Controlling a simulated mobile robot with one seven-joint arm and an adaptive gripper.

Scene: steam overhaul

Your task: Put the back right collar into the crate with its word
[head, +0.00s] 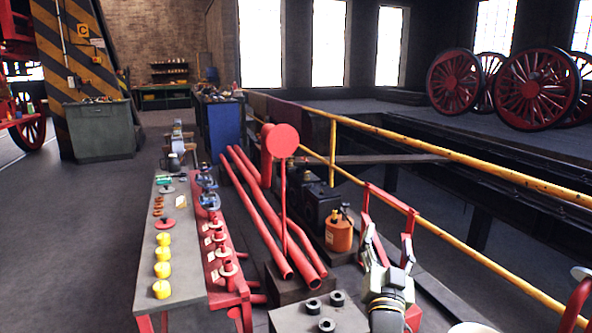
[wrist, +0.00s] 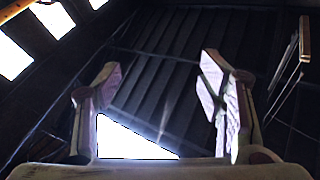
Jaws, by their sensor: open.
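Three dark, short cylindrical collars with holes stand on a grey tabletop (head: 288,319) at the bottom of the head view. The back right collar (head: 337,298) is behind and right of the other two, the left collar (head: 313,307) and the front collar (head: 327,325). My gripper (head: 388,240) points upward, right of the collars and apart from them. Its fingers are spread and empty, as the wrist view also shows (wrist: 160,85). That view faces the dark roof and windows, with no collar in it. I cannot make out a crate with a word in either view.
A long bench (head: 180,245) at left holds yellow cups (head: 163,270) and small parts. Red pipes (head: 262,225), a red disc on a post (head: 282,140) and an orange can (head: 338,232) stand behind the collars. A yellow railing (head: 470,260) runs along the right.

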